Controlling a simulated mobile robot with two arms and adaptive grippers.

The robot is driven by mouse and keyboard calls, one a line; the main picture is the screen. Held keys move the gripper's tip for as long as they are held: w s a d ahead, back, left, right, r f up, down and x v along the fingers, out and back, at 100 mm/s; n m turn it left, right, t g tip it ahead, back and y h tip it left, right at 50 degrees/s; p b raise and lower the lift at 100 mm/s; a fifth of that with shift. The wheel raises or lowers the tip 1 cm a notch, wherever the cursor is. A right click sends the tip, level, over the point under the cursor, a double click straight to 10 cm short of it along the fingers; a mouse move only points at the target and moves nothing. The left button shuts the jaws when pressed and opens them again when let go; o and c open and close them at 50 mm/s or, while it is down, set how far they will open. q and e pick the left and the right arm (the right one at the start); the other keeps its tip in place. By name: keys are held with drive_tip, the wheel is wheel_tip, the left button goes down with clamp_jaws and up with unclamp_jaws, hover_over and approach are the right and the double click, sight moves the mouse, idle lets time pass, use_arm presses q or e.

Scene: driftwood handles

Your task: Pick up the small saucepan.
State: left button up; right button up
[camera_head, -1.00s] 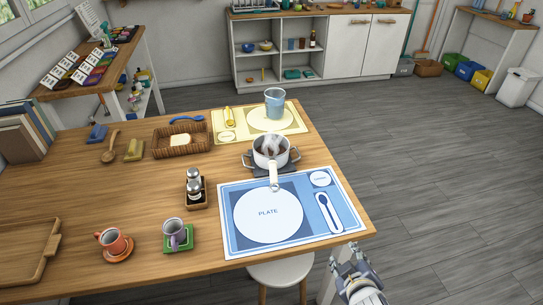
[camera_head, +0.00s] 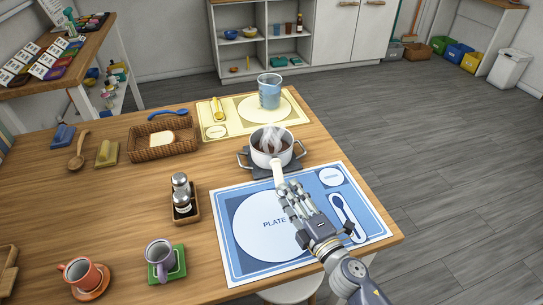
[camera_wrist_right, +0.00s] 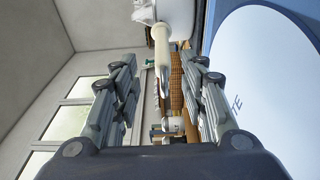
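The small white saucepan (camera_head: 271,151) stands upright on a dark base (camera_head: 290,171), with brown contents and steam rising. Its cream handle (camera_head: 278,173) points toward me, over the far edge of the blue placemat. My right gripper (camera_head: 286,187) is over the placemat, fingertips close to the handle's near end. In the right wrist view its fingers (camera_wrist_right: 162,75) are apart. The handle (camera_wrist_right: 160,45) shows in line with the gap between them, with part of the white pan (camera_wrist_right: 176,12) beyond. I cannot tell whether the fingers touch it. My left gripper is out of view.
The blue placemat (camera_head: 232,262) lies under my right arm. A shaker caddy (camera_head: 184,205), purple mug (camera_head: 159,254) and orange cup (camera_head: 80,272) stand to the left. A glass (camera_head: 269,91) and bread basket (camera_head: 162,140) are farther back. Open floor lies to the right.

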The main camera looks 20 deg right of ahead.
sight(278, 174)
drive_tip(key=shift+x, duration=1.25)
drive_tip(key=shift+w, duration=0.5)
drive_tip(key=x, duration=0.4)
drive_tip(key=shift+w+d+f, duration=0.2)
drive_tip(key=shift+d+f, duration=0.05)
drive_tip(key=shift+w, duration=0.2)
drive_tip(key=shift+a, duration=0.1)
drive_tip(key=shift+c, duration=0.6)
clamp_jaws()
drive_tip(key=shift+r, duration=0.2)
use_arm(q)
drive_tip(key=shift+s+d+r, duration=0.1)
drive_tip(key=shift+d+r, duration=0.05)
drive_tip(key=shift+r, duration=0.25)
